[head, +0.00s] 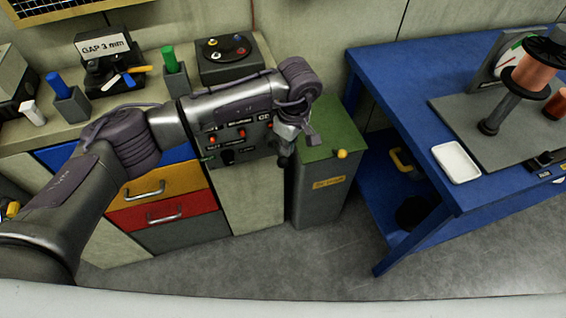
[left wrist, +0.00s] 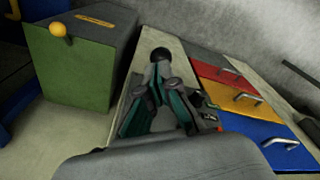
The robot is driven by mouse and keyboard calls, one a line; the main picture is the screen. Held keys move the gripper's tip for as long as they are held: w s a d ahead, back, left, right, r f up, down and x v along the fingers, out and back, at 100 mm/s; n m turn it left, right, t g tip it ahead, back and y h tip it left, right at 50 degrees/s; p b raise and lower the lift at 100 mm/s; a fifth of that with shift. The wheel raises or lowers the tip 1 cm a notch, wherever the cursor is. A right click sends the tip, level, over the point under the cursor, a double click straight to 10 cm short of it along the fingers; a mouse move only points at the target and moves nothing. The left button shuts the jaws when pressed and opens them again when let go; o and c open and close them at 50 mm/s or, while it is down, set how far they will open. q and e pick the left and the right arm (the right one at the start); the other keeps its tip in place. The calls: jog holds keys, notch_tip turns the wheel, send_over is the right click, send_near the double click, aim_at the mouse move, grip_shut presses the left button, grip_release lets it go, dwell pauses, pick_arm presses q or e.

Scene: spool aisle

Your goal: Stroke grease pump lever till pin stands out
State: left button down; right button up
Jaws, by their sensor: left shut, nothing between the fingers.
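My left gripper (head: 287,137) points down beside the right end of the dark panel. In the left wrist view its fingers (left wrist: 160,70) come together at the tips, with nothing between them. A black ball knob (left wrist: 160,54) shows just beyond the tips, and it looks like the end of a lever. I cannot tell whether the tips touch it. In the head view a dark round end (head: 283,161) shows under the gripper. The dark panel (head: 225,148) carries red buttons and a black knob. The pin cannot be made out. My right gripper is not in view.
A grey bin (head: 317,195) with a green lid and yellow ball stands right of the panel. Drawers (head: 160,212) lie below the bench. A blue table (head: 400,75) with a white tray (head: 456,161) and copper spool (head: 533,75) is at right. Grey floor is clear in front.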

aim_at(285, 161)
pick_arm(q)
jog(key=f, duration=0.2)
jog(key=f+b, duration=0.1)
jog(key=f, duration=0.1)
jog(key=shift+w+a+f+b, duration=0.1)
jog(key=shift+a+f+b, duration=0.1)
jog(key=shift+b, duration=0.1)
jog(key=shift+f, duration=0.15)
